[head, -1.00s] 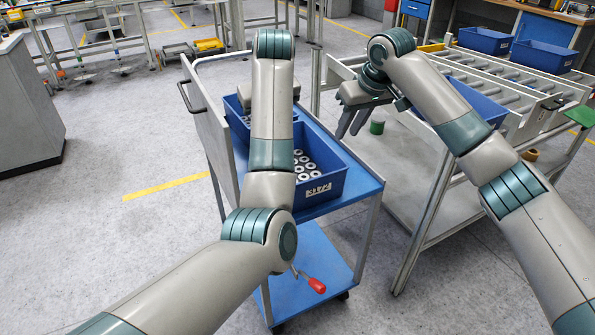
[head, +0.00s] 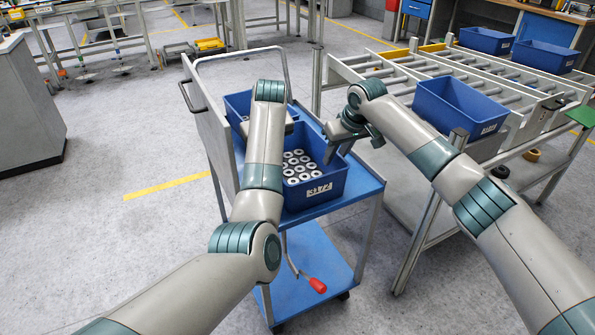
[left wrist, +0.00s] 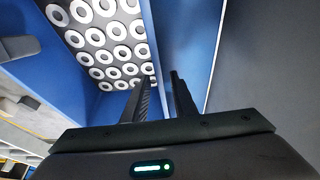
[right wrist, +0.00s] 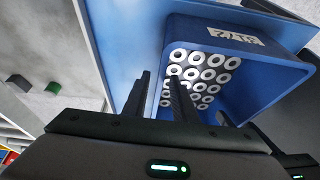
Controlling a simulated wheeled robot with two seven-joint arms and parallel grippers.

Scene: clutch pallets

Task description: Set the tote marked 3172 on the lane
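The near blue tote (head: 303,199) stands on the cart, holding several white rings; its front label is too small to read surely. It also shows in the left wrist view (left wrist: 178,35) and the right wrist view (right wrist: 230,36). My right gripper (right wrist: 159,78) is open at the tote's right side wall, its fingers close to the rim. My left gripper (left wrist: 162,78) is open, pointing down by the opposite wall; in the head view my arm mostly hides it. The lane (head: 400,72) is a roller conveyor at right.
A second blue tote (head: 237,104) stands behind on the blue cart (head: 368,183). Another blue tote (head: 455,112) sits at the lane's near end. Two more totes (head: 486,40) (head: 545,56) stand at the back right. Rollers farther left are bare.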

